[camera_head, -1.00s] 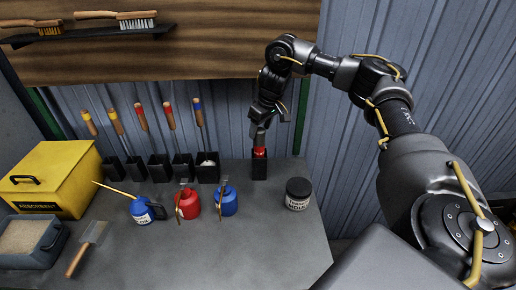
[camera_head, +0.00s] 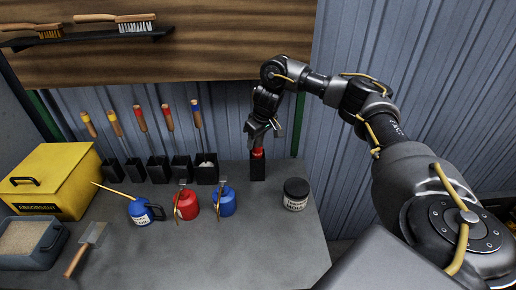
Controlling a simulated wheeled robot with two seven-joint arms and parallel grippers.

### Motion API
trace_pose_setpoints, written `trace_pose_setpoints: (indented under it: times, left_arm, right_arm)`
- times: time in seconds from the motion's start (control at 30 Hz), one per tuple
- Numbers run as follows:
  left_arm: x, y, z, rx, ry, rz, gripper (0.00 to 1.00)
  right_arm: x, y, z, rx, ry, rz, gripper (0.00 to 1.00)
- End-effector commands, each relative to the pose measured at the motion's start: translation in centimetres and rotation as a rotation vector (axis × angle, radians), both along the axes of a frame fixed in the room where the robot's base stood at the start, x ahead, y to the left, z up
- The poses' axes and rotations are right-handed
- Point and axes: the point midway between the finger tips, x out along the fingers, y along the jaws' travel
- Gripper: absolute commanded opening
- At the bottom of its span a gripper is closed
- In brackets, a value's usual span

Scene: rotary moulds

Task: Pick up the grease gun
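What looks like the grease gun (camera_head: 257,153), with a red part and a narrow grey upper part, stands upright in a black holder (camera_head: 258,170) at the back right of the bench. Its lower part is hidden in the holder. My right gripper (camera_head: 263,132) is directly above it, pointing down, with its fingers spread. I cannot tell whether the fingers touch the grey upper part. My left gripper is not in view.
Blue and red oil cans (camera_head: 187,205) stand to the left, near several tools in black holders (camera_head: 182,170). A yellow box (camera_head: 52,180) is at far left.

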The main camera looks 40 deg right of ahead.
Motion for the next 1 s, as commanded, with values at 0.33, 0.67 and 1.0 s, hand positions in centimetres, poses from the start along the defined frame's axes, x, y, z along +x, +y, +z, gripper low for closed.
trace_pose_setpoints:
  times: [0.33, 0.67, 1.0]
  left_arm:
    - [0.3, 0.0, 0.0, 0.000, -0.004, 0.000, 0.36]
    - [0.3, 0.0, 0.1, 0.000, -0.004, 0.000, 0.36]
    - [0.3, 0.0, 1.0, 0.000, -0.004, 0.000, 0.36]
  right_arm:
    - [0.0, 0.0, 0.1, 0.001, -0.002, -0.001, 0.10]
    - [0.1, -0.1, 1.5, -0.001, -0.004, -0.001, 0.11]
    - [0.1, -0.1, 7.0, -0.002, -0.006, 0.000, 0.11]
